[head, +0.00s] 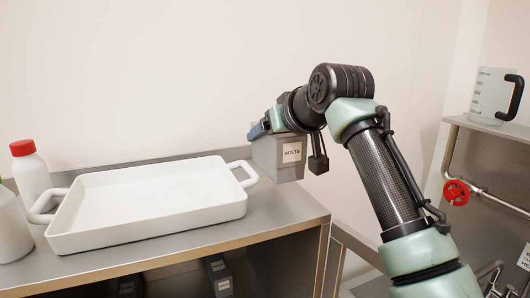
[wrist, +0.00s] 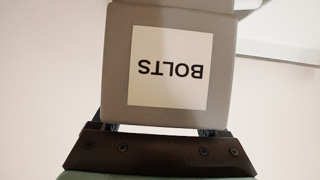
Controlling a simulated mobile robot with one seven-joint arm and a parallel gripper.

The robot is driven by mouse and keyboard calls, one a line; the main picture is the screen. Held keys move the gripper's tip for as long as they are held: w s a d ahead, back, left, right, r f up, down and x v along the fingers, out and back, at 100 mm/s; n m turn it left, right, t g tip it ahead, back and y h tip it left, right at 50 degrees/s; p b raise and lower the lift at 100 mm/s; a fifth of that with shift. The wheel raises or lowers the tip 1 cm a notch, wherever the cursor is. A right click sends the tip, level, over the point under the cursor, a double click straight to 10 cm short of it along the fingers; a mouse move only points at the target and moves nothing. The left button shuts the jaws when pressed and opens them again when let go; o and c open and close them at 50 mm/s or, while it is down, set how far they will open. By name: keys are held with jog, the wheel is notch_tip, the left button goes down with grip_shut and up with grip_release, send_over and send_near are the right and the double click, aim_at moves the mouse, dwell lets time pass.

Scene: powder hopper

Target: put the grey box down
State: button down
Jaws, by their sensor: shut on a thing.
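The grey box (head: 278,158) carries a white label reading BOLTS. In the head view it hangs in the air above the right end of the metal counter (head: 286,212), to the right of the white tray. My gripper (head: 258,131) is at its top and is shut on it. In the wrist view the grey box (wrist: 116,60) fills the middle, its label upside down, close against the dark gripper body (wrist: 160,150). The fingertips are mostly hidden by the box.
The white two-handled tray (head: 150,205) stands empty on the counter. White bottles, one with a red cap (head: 22,147), stand at the far left. Counter right of the tray is bare. At right are a measuring jug (head: 490,97) and a red valve wheel (head: 456,192).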

jog(key=shift+w+f, duration=0.1)
jog(key=shift+f, duration=0.55)
jog(key=f, duration=0.1)
jog(key=f+p, duration=0.1)
jog(key=shift+s+f, duration=0.2)
jog(key=shift+f, duration=0.2)
jog(key=shift+w+f, duration=0.15)
jog(key=shift+f, duration=0.1)
grip_release()
